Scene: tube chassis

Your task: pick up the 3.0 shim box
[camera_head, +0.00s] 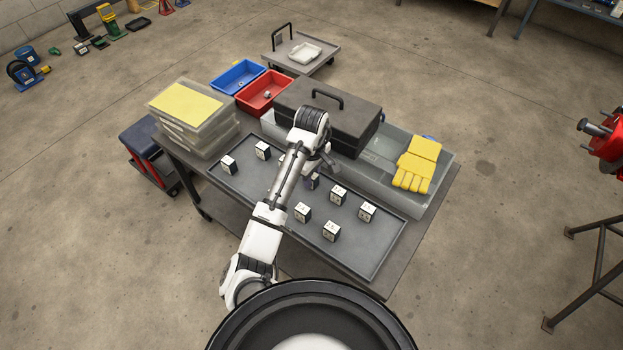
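Several small dark shim boxes with white labelled tops stand on the grey tray (375,262) on the cart. They include a far-left box (229,165), a box left of my arm (262,151), and a cluster to the right: a rear box (338,195), a right box (367,212), a left box (302,212) and a front box (331,231). Another box (313,182) is partly hidden by my arm. The labels are too small to read surely, so I cannot tell which is 3.0. My gripper (325,168) is near the partly hidden box; its fingers are unclear.
A dark toolbox (345,117) stands behind my gripper. Yellow gloves (416,165) lie on a grey translucent bin (443,180) to the right. Stacked clear bins (205,140) stand left; a red bin (265,92) and blue bin (237,76) stand behind. The tray's front right is bare.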

